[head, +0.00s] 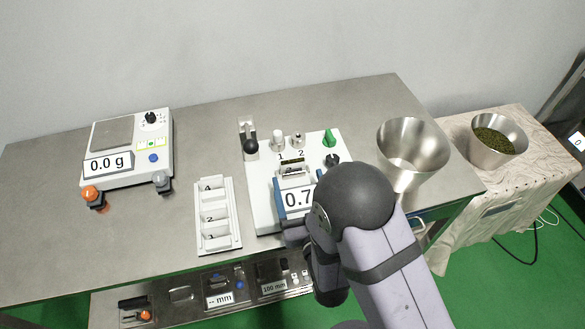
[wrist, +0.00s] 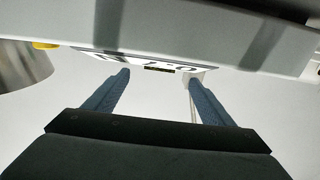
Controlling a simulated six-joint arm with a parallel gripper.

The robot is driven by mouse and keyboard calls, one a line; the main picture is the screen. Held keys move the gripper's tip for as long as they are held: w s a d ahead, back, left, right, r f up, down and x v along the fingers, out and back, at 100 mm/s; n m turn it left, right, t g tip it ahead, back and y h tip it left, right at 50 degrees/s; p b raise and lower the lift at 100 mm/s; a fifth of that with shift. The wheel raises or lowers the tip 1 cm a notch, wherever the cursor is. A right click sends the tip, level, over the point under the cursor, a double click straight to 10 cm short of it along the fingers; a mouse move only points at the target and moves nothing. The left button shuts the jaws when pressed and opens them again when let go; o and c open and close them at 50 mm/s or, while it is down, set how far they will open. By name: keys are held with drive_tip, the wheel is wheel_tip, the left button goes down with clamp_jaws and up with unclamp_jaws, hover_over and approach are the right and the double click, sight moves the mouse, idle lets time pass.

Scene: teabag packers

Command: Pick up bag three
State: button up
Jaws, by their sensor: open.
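My gripper (head: 296,182) is at the front of the white packing machine (head: 260,205), partly hidden behind my dark wrist. In the wrist view its two blue-grey fingers (wrist: 158,77) are apart, with no bag seen between them. A small pale piece shows by the right fingertip; I cannot tell what it is. A white rack (head: 236,238) with numbered compartments stands left of the machine. The number 2 is readable on it. I cannot make out a bag marked three in either view.
A scale (head: 163,133) reading 0.0 g stands at the left. A steel funnel-like bowl (head: 412,140) stands right of the machine, and a bowl of green leaves (head: 498,138) on a side table. A shelf (head: 185,308) runs below the front edge. The table between scale and rack is clear.

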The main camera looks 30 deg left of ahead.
sight(293, 163)
drive_tip(key=shift+w+a+r, duration=0.1)
drive_tip(key=shift+w+a, duration=0.25)
drive_tip(key=shift+w, duration=0.05)
drive_tip(key=shift+p+x, duration=0.75)
drive_tip(key=shift+x, duration=1.25)
drive_tip(key=c, duration=1.2)
